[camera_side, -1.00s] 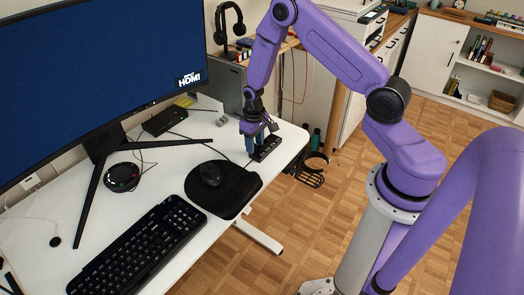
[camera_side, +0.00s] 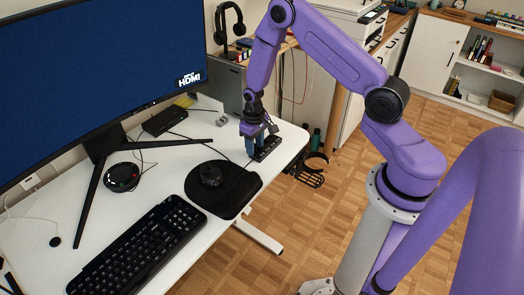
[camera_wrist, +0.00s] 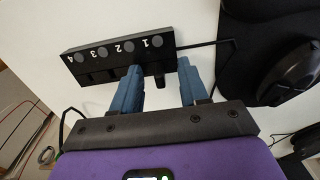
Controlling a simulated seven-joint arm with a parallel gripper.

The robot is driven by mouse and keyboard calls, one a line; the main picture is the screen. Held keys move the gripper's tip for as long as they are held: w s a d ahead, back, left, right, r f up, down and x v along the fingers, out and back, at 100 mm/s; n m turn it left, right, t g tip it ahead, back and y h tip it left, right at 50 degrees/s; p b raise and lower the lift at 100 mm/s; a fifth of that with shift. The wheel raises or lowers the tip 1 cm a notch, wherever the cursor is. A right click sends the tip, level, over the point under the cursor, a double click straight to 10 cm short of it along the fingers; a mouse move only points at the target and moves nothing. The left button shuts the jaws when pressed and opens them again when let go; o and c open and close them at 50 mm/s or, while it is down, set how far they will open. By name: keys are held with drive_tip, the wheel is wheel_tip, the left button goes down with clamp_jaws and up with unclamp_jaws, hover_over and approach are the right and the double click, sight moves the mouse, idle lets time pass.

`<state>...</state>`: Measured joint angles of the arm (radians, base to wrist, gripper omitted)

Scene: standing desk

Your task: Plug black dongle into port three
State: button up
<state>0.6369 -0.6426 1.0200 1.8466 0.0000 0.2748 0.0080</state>
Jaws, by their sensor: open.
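A black hub (camera_wrist: 110,52) with round buttons numbered 4 to 1 from left to right lies on the white desk. It also shows in the side view (camera_side: 267,149) near the desk's right end. In the wrist view a short black dongle (camera_wrist: 160,81) sticks out of the hub's near edge at the number 1. The slots by the other numbers look empty. My gripper (camera_wrist: 160,68) is open, with one blue finger on each side of the dongle and a visible gap to each. My gripper (camera_side: 261,143) is low over the hub in the side view.
A black cable runs from the hub's right end. A mouse (camera_side: 211,174) on a black pad (camera_side: 235,193) lies near the hub. A keyboard (camera_side: 138,246), monitor (camera_side: 100,75) and round black device (camera_side: 122,177) stand farther left. The desk's right edge is close.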

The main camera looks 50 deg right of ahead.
drive_tip(key=shift+c, duration=0.3)
clamp_jaws()
drive_tip(key=shift+r, duration=0.2)
drive_tip(key=shift+r, duration=2.8)
drive_tip(key=d+r, duration=0.2)
drive_tip(key=d, duration=0.4)
drive_tip(key=shift+r, duration=0.15)
drive_tip(key=shift+d, duration=0.1)
